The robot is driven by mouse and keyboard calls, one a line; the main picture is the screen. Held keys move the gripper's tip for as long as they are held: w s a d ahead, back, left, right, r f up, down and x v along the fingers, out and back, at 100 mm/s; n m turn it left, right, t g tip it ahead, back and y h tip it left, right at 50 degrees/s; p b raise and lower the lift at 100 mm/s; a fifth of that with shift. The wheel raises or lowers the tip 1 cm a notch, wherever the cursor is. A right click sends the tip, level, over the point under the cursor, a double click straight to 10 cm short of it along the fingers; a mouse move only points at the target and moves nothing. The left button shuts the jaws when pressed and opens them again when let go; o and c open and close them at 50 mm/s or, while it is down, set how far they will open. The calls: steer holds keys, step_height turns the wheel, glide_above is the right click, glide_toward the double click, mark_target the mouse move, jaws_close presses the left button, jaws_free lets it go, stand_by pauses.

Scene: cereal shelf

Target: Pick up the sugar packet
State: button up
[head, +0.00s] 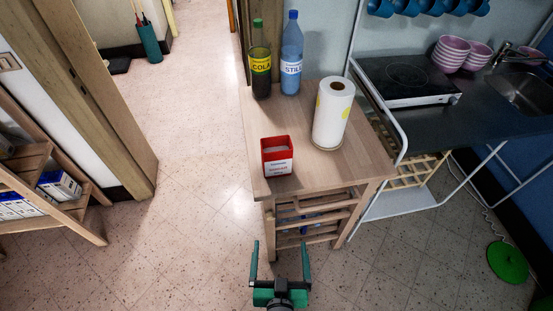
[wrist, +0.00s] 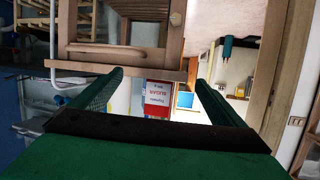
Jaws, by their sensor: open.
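The sugar packet (head: 277,158), a small box with a red top and a white label, stands upright near the front left corner of the small wooden table (head: 305,117). The print on its label is too small to read surely. It also shows upside down in the wrist view as a white and red box (wrist: 158,98), between my fingers in the picture. My gripper (head: 280,246) is open and empty, in front of the table and apart from the packet. Its two green fingers also show in the wrist view (wrist: 159,80).
A cola bottle (head: 260,62), a blue water bottle (head: 291,60) and a paper roll (head: 333,115) stand behind the packet. A counter with a stove (head: 407,80) lies to the right. A wooden shelf (head: 30,165) stands at left. Floor left of the table is clear.

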steer(key=w+r+y, duration=0.1)
steer(key=w+r, duration=0.4)
steer(key=w, duration=0.8)
steer(key=n+y, duration=0.2)
steer(key=n, duration=0.1)
glide_toward(275, 145)
steer(key=shift+w+a+r+g, duration=0.1)
steer(key=shift+w+a+g, duration=0.05)
steer(key=shift+a+g, duration=0.2)
steer(key=shift+h, duration=0.3)
steer(key=x, duration=1)
steer(key=shift+w+d+f, duration=0.1)
steer(key=shift+w+f, duration=0.1)
steer(key=shift+w, duration=0.1)
steer(key=c, duration=1.4)
steer(key=shift+r, duration=0.2)
